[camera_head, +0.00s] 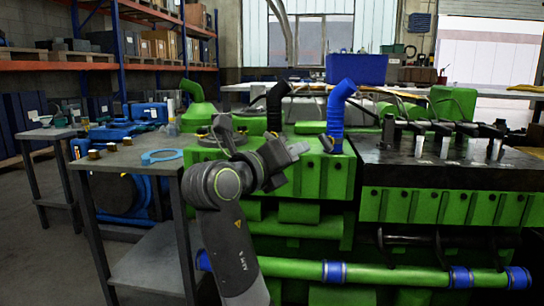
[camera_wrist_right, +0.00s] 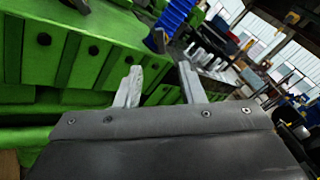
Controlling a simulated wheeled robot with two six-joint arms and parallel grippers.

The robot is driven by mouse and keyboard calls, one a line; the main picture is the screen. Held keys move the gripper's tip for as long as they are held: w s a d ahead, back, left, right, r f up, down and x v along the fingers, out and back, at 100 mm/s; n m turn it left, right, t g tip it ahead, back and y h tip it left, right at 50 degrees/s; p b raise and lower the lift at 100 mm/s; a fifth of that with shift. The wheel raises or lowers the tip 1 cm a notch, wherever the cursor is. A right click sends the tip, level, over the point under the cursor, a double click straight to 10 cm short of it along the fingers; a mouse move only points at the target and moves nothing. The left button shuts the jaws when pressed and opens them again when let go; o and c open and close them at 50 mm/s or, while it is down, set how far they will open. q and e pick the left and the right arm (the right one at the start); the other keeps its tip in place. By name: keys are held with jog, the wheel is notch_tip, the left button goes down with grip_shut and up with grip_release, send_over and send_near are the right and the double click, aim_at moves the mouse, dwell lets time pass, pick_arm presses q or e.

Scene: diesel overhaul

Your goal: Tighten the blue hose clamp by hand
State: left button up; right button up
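A ribbed blue hose (camera_head: 337,108) stands upright on the green engine (camera_head: 315,180), its top bent to the right. At its foot is a small dark part (camera_head: 327,143), which looks like the clamp's handle; it also shows in the right wrist view (camera_wrist_right: 157,41) beside the blue hose (camera_wrist_right: 174,14). My right gripper (camera_head: 300,152) is just left of and slightly below this part, apart from it. In the right wrist view its two grey fingers (camera_wrist_right: 158,72) are spread with nothing between them. The clamp band itself is too small to make out. My left gripper is not in view.
A black hose (camera_head: 275,105) stands left of the blue one. A dark engine top with several upright metal parts (camera_head: 444,146) lies to the right. A green pipe with blue bands (camera_head: 400,276) runs low in front. A grey table (camera_head: 130,160) with small parts is at left.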

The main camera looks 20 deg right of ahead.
jog(key=shift+p+v, duration=0.3)
jog(key=shift+v, duration=2.5)
